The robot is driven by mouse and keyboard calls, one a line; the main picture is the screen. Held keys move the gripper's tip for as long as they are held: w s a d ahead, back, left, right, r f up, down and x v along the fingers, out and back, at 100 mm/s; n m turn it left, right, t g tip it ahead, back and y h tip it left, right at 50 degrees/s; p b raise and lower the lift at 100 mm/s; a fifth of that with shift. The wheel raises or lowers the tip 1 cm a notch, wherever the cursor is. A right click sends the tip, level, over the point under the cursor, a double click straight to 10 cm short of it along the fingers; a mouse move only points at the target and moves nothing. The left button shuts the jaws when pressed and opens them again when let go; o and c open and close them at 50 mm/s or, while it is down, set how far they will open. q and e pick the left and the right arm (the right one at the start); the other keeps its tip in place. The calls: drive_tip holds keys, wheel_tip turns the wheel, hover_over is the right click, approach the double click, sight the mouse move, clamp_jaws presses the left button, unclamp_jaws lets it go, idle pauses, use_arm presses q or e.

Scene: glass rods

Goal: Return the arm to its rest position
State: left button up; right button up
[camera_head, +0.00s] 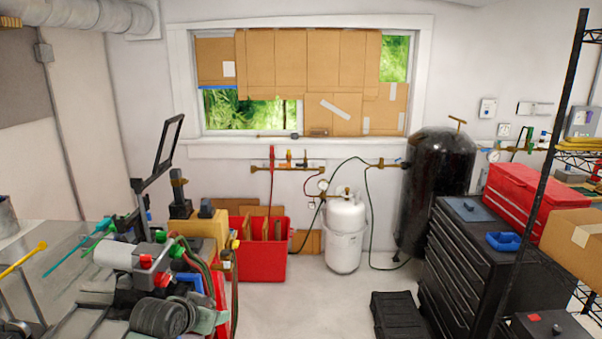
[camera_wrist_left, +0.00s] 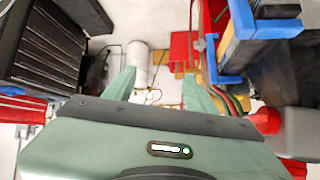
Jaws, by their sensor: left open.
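My left gripper (camera_wrist_left: 160,92) shows in the left wrist view with its two pale green fingers spread apart. Nothing is held between them. In the head view, a dark rounded link and a pale green part low at the left-centre look like my left arm, beside the workbench (camera_head: 45,315). Its fingertips are hard to make out there. Coloured rods lie at the left on the bench: a yellow rod (camera_head: 24,260), and a teal rod (camera_head: 75,250). My right gripper is not in view.
A burner with red knobs (camera_head: 146,262) stands close by my left arm. A red bin (camera_head: 262,265) and a white gas tank (camera_head: 344,235) stand at the wall. A black drawer chest (camera_head: 455,265) stands at right. The floor between is clear, apart from a black case (camera_head: 397,316).

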use_arm(q)
drive_tip(key=s+d+f+g, duration=0.1)
drive_tip(key=s+f, duration=0.4)
drive_tip(key=s, duration=0.4)
drive_tip(key=s+d+f+g, duration=0.2)
drive_tip(key=s+f, duration=0.3)
drive_tip(key=s, duration=0.4)
drive_tip(key=s+a+f+n+g+y, duration=0.1)
drive_tip(key=s+f+n+g, duration=0.15)
drive_tip(key=s, duration=2.05)
wheel_tip(320, 180, down, 31)
drive_tip(key=g+b, duration=0.2)
drive_tip(key=b, duration=0.5)
drive_tip(key=s+a+f+b, duration=0.1)
drive_tip(key=s+f+b, duration=0.2)
drive_tip(key=s+f, duration=0.6)
drive_tip(key=s+a+f+m+b, duration=0.1)
drive_tip(key=s+a+f+b, duration=0.1)
drive_tip(key=s+f, duration=0.7)
wheel_tip(320, 180, down, 6)
drive_tip(key=shift+a+r+g+y+b, duration=0.25)
drive_tip(key=shift+g+b, duration=0.2)
drive_tip(key=shift+b, duration=0.3)
drive_tip(key=shift+d, duration=0.1)
